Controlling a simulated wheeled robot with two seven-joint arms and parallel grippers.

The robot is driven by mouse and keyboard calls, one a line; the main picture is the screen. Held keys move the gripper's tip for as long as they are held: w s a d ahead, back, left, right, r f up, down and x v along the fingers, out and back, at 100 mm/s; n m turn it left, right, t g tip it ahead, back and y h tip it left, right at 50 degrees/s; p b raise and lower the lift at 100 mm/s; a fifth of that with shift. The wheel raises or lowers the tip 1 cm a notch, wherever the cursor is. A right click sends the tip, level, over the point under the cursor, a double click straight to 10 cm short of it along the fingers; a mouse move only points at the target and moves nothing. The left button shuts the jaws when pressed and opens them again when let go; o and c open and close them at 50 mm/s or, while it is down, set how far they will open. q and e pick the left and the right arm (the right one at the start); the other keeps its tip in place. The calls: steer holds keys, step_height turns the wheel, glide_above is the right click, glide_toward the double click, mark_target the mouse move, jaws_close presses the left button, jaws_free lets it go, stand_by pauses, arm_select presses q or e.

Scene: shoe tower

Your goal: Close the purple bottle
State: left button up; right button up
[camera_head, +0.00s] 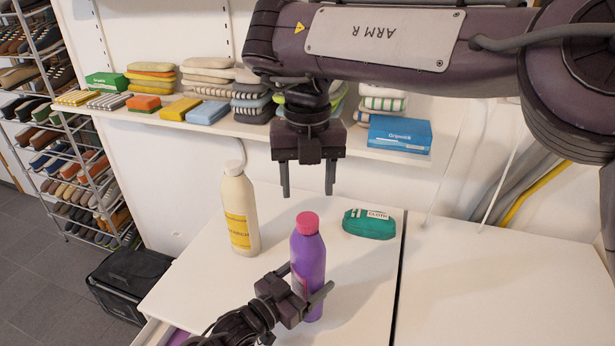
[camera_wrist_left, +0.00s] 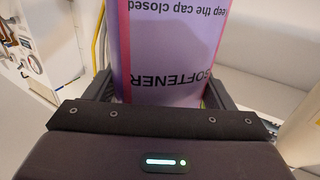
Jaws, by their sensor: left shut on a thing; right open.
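The purple bottle (camera_head: 309,262) stands upright on the white table (camera_head: 375,285), with a pink-red cap (camera_head: 307,222) on its top. Whether the cap is fully tightened I cannot tell. My left gripper (camera_head: 309,291) is shut around the lower body of the bottle. In the left wrist view the purple bottle (camera_wrist_left: 168,50), with a label reading "SOFTENER", sits between the fingers of the left gripper (camera_wrist_left: 160,98). My right gripper (camera_head: 308,192) is open and empty, pointing down, above and behind the cap and apart from it.
A cream bottle (camera_head: 238,210) with a yellow label stands left of the purple bottle. A green cloth pack (camera_head: 369,223) lies behind it to the right. A wall shelf (camera_head: 225,128) holds folded cloths and boxes. The table's right part is clear.

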mark_target(307, 218)
step_height(307, 218, down, 7)
steer(key=shift+f, duration=0.2)
steer(key=shift+c, duration=0.4)
steer(key=c, duration=0.9)
steer(key=o, duration=1.1)
step_height(307, 218, up, 12)
steer(key=shift+r, duration=0.1)
